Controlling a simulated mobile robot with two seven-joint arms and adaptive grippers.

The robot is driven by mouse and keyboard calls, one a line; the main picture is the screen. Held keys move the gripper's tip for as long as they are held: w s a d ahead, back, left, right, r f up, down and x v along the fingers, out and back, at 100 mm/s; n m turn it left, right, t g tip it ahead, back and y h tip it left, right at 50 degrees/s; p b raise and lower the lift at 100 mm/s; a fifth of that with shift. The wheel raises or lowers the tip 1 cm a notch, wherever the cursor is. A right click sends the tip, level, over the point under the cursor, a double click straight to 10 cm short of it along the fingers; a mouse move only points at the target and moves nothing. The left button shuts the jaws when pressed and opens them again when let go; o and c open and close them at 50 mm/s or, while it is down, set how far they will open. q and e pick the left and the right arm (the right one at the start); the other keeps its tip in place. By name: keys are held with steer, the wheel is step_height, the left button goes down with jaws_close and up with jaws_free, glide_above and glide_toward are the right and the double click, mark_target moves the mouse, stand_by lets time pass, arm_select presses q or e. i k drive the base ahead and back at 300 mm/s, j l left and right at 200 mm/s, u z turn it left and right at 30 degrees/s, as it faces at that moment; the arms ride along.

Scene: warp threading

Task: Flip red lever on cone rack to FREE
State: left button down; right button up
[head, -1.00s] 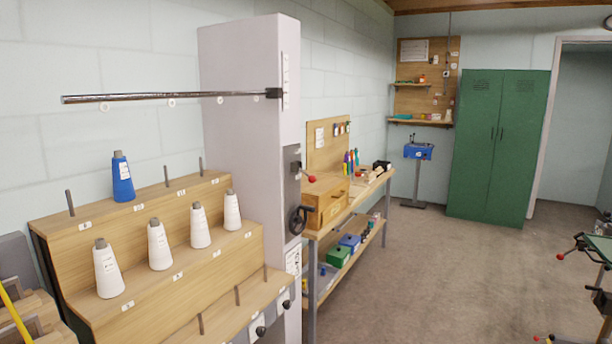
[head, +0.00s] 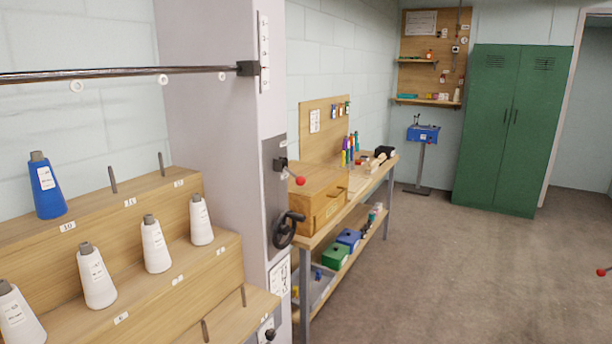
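The red lever (head: 299,181) has a red ball knob and sits on a dark plate on the side of the grey column (head: 220,130) beside the stepped wooden cone rack (head: 222,262). The lever sticks out to the right, angled slightly down. I cannot read any FREE marking. A black handwheel (head: 287,229) is mounted below it. The rack carries white cones (head: 156,244) and one blue cone (head: 47,187) on pegs. Neither of my grippers is in view.
A horizontal metal bar (head: 120,74) runs left from the column. A workbench with a wooden box (head: 318,197) stands close behind the lever. A blue device (head: 422,134) on a stand and a green cabinet (head: 502,130) are farther back. The floor (head: 430,275) at right is open.

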mark_target(300, 181)
steer(key=i+j+z, duration=0.2)
steer(key=i, duration=0.95)
steer(key=l, duration=0.1)
